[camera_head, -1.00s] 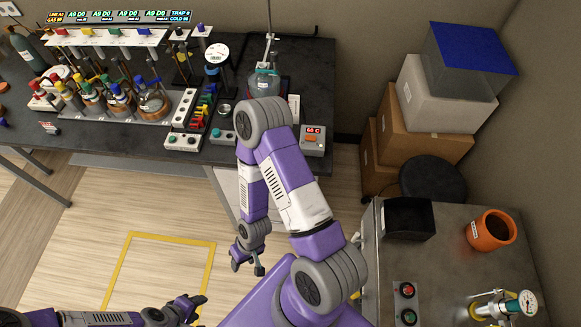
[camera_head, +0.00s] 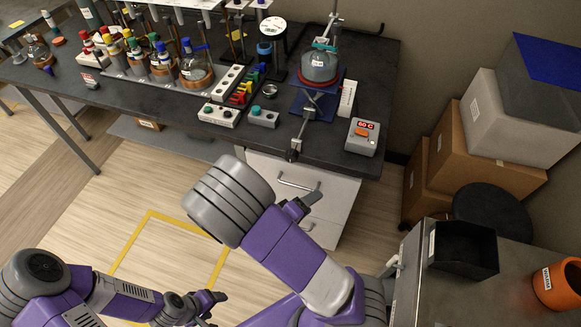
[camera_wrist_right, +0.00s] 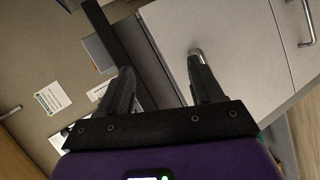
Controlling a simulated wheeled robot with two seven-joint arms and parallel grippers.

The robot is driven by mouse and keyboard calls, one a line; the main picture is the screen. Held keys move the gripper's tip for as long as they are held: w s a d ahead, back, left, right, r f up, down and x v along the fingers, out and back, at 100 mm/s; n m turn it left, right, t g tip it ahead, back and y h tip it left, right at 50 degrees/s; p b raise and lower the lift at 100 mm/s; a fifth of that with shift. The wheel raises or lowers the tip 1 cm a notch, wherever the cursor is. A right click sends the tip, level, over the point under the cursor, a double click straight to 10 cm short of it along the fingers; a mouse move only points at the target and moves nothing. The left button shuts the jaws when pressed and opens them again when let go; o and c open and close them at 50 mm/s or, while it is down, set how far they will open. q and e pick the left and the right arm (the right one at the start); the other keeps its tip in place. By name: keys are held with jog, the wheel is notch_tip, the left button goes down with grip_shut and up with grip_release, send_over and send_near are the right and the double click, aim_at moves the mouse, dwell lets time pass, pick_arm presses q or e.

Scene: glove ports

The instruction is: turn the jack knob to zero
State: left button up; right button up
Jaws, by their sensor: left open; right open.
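A blue lab jack (camera_head: 313,106) stands on the dark bench under a round flask (camera_head: 319,66) with a red ring at its base. The jack's rod runs forward to a dark knob (camera_head: 292,154) at the bench's front edge. My right gripper (camera_head: 300,205) is below the knob, in front of the white drawers, partly hidden by my forearm. The right wrist view shows its two fingers (camera_wrist_right: 163,88) apart with nothing between them. My left gripper (camera_head: 210,302) is low over the floor, away from the bench, open and empty. Any scale on the knob is too small to read.
A controller reading 60 C (camera_head: 362,137) sits right of the jack, near a white card (camera_head: 347,98). Switch boxes (camera_head: 263,117) stand to the left. A white drawer cabinet (camera_head: 308,185) is under the bench. A side table with a black bin (camera_head: 464,250) is at right.

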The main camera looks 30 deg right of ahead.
aim_at(290, 158)
jog(key=w+a+r+t+h+b, duration=0.1)
jog(key=w+a+r+t+b, duration=0.25)
jog(key=w+r+t, duration=0.4)
jog(key=shift+t, duration=0.45)
jog(key=x, duration=0.7)
jog(key=shift+w+f, duration=0.1)
jog(key=shift+w, duration=0.2)
pick_arm(q)
notch_tip(290, 158, down, 5)
jog(key=shift+r, duration=0.1)
pick_arm(e)
jog(key=c, duration=1)
jog(key=shift+c, duration=0.2)
pick_arm(q)
jog(key=shift+r, duration=0.15)
pick_arm(e)
jog(key=shift+n, duration=0.3)
